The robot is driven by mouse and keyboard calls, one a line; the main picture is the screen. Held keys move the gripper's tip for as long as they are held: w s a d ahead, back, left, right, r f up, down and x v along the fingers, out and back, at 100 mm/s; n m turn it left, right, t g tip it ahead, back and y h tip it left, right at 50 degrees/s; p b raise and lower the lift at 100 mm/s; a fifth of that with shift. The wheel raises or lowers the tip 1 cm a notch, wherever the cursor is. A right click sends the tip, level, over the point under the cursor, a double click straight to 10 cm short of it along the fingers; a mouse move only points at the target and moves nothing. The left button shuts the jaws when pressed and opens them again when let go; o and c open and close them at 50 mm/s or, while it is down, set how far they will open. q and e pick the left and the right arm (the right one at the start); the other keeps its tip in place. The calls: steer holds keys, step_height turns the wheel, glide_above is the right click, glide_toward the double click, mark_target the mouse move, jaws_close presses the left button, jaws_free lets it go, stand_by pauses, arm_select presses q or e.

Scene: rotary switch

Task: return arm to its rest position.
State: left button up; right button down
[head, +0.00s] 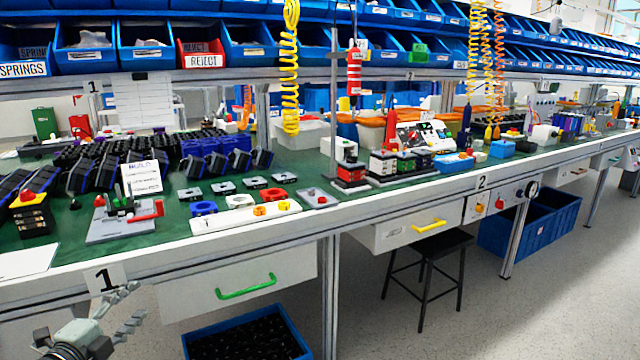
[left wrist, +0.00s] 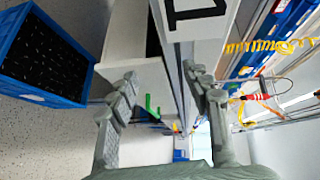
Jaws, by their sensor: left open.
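My left gripper (head: 128,308) is at the lower left of the head view, in front of the workbench's front edge and below the label 1. Its two fingers are spread apart with nothing between them. In the left wrist view the open fingers (left wrist: 168,100) frame the bench edge and a drawer with a green handle (left wrist: 151,108). My right gripper is not seen in either view.
The workbench (head: 200,245) runs along the whole scene. A white drawer (head: 240,282) with a green handle hangs under it, above a blue crate (head: 247,335) of black parts. A black stool (head: 430,262) stands to the right. Blue bins (head: 145,45) line the shelf. Open floor lies in front.

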arm_select(q)
steer(key=s+d+f+n+g+y, duration=0.1)
steer(key=s+f+n+g+y, duration=0.1)
steer(key=s+f+n, duration=0.3)
steer(key=s+f+n+g+y, duration=0.2)
steer(key=f+n, duration=0.1)
steer(key=f, duration=0.4)
steer(key=s+d+f+n+g, duration=0.4)
steer(key=s+d+f, duration=0.2)
steer(key=s, duration=0.5)
steer(key=s+d+f+n+g+h+p, duration=0.1)
steer(key=s+d+f+n+g, duration=0.3)
steer(key=s+d+f, duration=0.3)
steer(key=s+f+g, duration=0.1)
steer(key=s, duration=0.3)
steer(key=shift+f+n+g, duration=0.2)
steer(key=shift+n+g, duration=0.1)
